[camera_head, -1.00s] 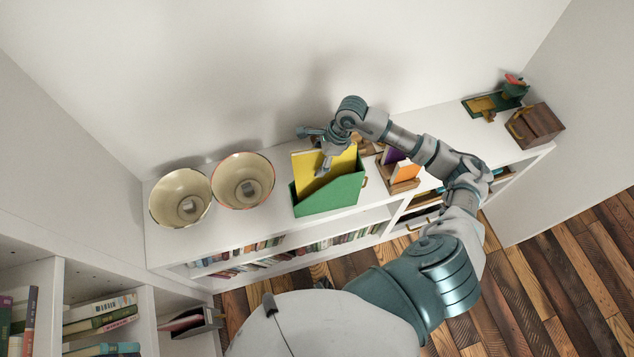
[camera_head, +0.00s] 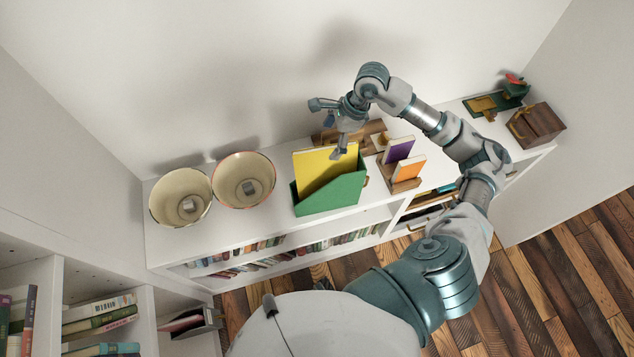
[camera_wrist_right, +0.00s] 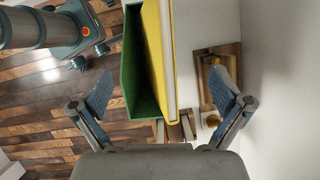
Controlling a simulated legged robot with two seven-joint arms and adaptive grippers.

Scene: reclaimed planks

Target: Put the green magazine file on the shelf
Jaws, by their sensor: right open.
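The green magazine file (camera_head: 333,195) stands upright on the white shelf top (camera_head: 268,222), with a yellow folder or book (camera_head: 322,170) in it. In the right wrist view the green file (camera_wrist_right: 137,75) and the yellow item (camera_wrist_right: 160,50) lie between my spread fingers, beyond the fingertips. My right gripper (camera_head: 328,128) is open and empty, above the back right of the file. In the right wrist view the right gripper (camera_wrist_right: 165,92) shows both fingers wide apart. My left gripper is not in view.
Two cream bowls (camera_head: 180,198) (camera_head: 244,180) stand left of the file. A wooden holder with purple and orange books (camera_head: 408,167) stands close on its right. A wooden box (camera_head: 536,126) sits at the far right. The wall rises behind.

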